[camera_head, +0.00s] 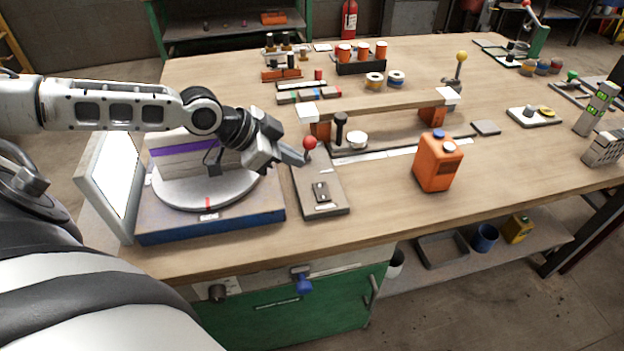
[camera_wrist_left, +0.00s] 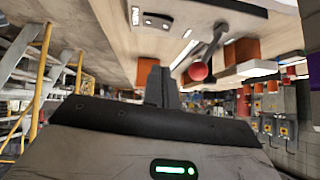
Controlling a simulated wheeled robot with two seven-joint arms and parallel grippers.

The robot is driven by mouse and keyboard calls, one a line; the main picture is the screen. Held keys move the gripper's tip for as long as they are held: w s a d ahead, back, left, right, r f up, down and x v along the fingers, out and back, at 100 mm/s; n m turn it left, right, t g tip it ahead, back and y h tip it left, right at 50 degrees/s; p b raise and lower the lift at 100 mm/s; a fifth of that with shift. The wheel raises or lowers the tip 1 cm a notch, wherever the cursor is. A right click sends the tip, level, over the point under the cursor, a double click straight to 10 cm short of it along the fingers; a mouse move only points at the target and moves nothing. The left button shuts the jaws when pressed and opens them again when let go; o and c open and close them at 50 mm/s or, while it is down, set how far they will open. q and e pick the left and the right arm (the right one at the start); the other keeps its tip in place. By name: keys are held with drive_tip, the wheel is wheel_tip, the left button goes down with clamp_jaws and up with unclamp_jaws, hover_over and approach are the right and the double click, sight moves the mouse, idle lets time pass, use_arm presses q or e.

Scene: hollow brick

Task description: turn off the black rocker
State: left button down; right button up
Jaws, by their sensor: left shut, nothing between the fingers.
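The black rocker (camera_head: 321,191) is a small black switch on the near part of a grey panel (camera_head: 329,209) that lies on the table. In the left wrist view a small black switch (camera_wrist_left: 157,20) shows near the top. A lever with a red ball knob (camera_head: 309,143) rises from the panel's far part; the knob (camera_wrist_left: 198,71) also shows in the wrist view. My left gripper (camera_head: 303,160) is shut and empty, beside the red knob and above the panel, short of the rocker. Whether it touches the knob I cannot tell. The rocker's tilt is too small to read.
A round turntable (camera_head: 207,193) on a blue-edged base stands left of the panel, under my left arm. An orange canister (camera_head: 437,163) stands to the right. A wooden bar (camera_head: 385,103) on orange blocks is behind. The table between panel and canister is clear.

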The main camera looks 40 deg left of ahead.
sight(325, 185)
use_arm(q)
drive_tip(key=x, duration=0.5)
drive_tip(key=shift+w+d, duration=0.2)
drive_tip(key=shift+w, duration=0.05)
drive_tip(key=f, duration=0.3)
drive_tip(key=shift+w+a+f, duration=0.1)
drive_tip(key=shift+w+f, duration=0.15)
drive_tip(key=shift+f, duration=0.55)
drive_tip(key=shift+a, duration=0.1)
